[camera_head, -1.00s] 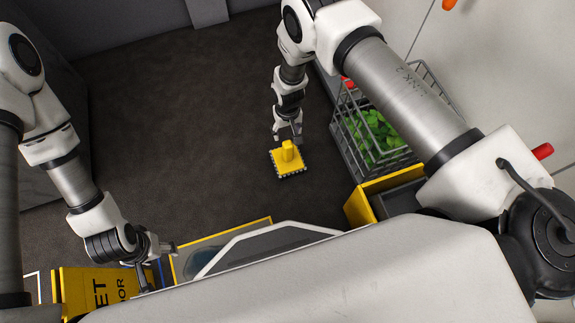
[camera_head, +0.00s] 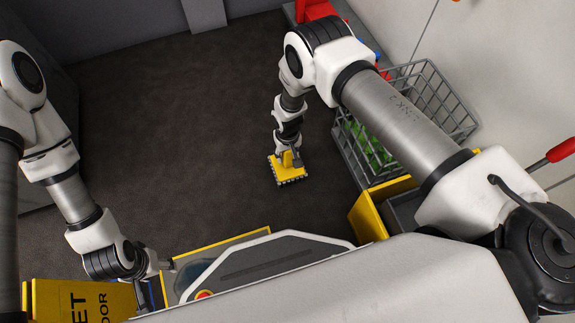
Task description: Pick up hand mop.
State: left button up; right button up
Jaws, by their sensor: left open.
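The hand mop is a yellow block with an upright yellow handle and a pale fringed edge; it (camera_head: 289,174) lies on the dark floor right of the middle. My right gripper (camera_head: 287,157) is directly above it, with its fingers down around the handle. Whether the fingers press on the handle is too small to tell. My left gripper (camera_head: 155,272) is open and empty at the lower left, far from the mop, near the yellow-edged bin.
A wire basket (camera_head: 440,95) with green leaves stands to the right of the mop. A yellow-edged box (camera_head: 372,215) is below it. A yellow sign (camera_head: 85,300) is at the lower left. Dark floor (camera_head: 170,120) left of the mop is clear.

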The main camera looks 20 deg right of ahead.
grip_shut()
jog(key=shift+r, duration=0.15)
